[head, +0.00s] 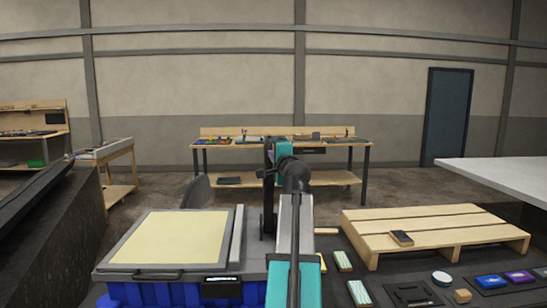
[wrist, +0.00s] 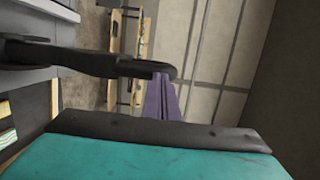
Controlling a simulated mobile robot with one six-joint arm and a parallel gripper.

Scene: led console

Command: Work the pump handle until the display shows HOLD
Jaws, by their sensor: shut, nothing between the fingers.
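A dark upright bar (head: 267,190), which looks like the pump handle, stands just left of my arm in the head view. In the wrist view the handle (wrist: 85,62) runs in from the left and ends in a rounded tip by my gripper (wrist: 165,78). The purple fingers are shut with nothing between them. Their tips overlap the handle's end in the picture; I cannot tell whether they touch.
A yellow-topped panel (head: 170,240) lies left of the handle, above a blue crate (head: 150,294). A workbench (head: 290,146) stands by the back wall.

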